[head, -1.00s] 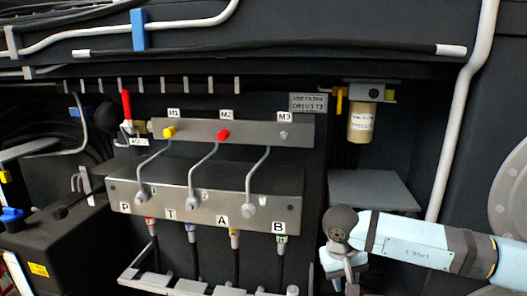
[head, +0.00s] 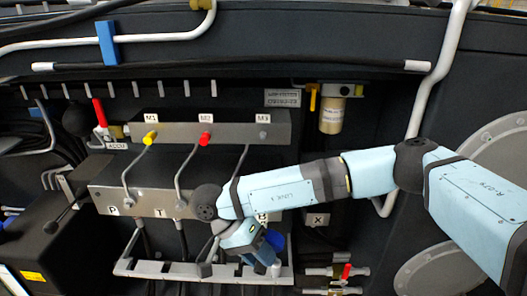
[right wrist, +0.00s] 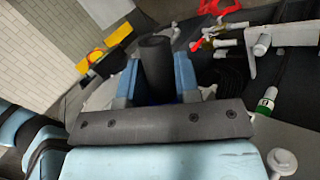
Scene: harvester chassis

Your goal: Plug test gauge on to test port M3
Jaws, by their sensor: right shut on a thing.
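The test port M3 (head: 262,136) is the uncapped port at the right end of the upper grey bar, under the label M3. Ports M1 (head: 150,138) and M2 (head: 205,139) carry a yellow and a red cap. My right gripper (head: 258,259) is low in front of the valve block, below and apart from M3. In the right wrist view, its light-blue fingers are shut on a black cylinder (right wrist: 157,60). No dial shows, so I cannot tell whether this is the test gauge. My left gripper is not in view.
My right arm covers the right part of the valve block (head: 100,202). A grey rail (head: 150,270) runs below it. A red-handled valve (head: 346,271) is at lower right. A filter (head: 332,115) hangs right of the bar. The space before M3 is clear.

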